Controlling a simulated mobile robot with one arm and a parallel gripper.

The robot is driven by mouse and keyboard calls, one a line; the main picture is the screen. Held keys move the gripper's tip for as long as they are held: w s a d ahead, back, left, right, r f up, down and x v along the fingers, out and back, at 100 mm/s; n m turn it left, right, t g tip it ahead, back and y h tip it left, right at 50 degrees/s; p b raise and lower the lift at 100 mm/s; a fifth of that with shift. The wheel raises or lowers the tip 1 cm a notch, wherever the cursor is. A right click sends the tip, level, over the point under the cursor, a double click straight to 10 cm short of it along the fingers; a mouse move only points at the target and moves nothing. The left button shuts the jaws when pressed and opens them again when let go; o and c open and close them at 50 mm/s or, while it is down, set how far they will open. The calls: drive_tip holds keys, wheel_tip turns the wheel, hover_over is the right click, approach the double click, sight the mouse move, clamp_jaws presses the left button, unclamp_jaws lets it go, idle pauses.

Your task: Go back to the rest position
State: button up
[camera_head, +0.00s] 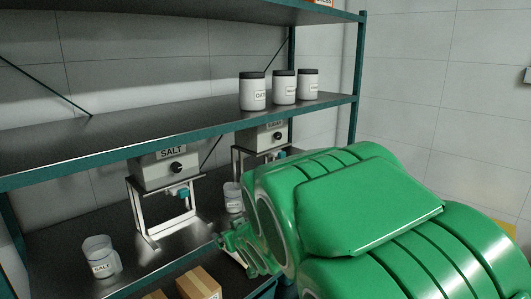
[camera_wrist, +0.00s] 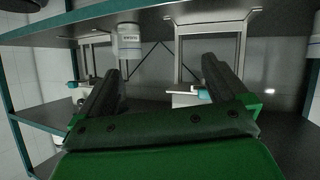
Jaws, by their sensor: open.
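My green arm fills the right and lower middle of the head view, in front of the shelf rack (camera_head: 60,150). My gripper (camera_head: 240,250) is at its left end, by the lower shelf; its fingers show only partly there. In the wrist view my gripper (camera_wrist: 160,80) has its two dark fingers spread wide apart, with nothing between them. That view appears upside down. A labelled white container (camera_wrist: 130,42) shows beyond the fingers, apart from them.
A SALT dispenser (camera_head: 165,170) and a second dispenser (camera_head: 265,137) stand on the lower shelf. A SALT jug (camera_head: 100,258) and a white container (camera_head: 233,197) stand near them. Several lidded jars (camera_head: 252,93) are on the shelf above. Cardboard boxes (camera_head: 199,284) sit below.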

drive_tip(key=s+d+m+g+h, duration=0.2)
drive_tip(key=s+d+h, duration=0.1)
drive_tip(key=s+d, duration=0.5)
drive_tip(key=s+d+m+g+h, duration=0.25)
drive_tip(key=s+d, duration=0.25)
drive_tip(key=d, duration=0.6)
drive_tip(key=s+d+m+g, duration=0.1)
drive_tip(key=s+g, duration=0.3)
drive_tip(key=s, duration=1)
drive_tip(key=s+d+r+m+g, duration=0.1)
drive_tip(key=s+d+g, duration=0.3)
drive_tip(key=s, duration=1.1)
drive_tip(key=shift+s+m+g, duration=0.1)
drive_tip(key=shift+m+g, duration=0.15)
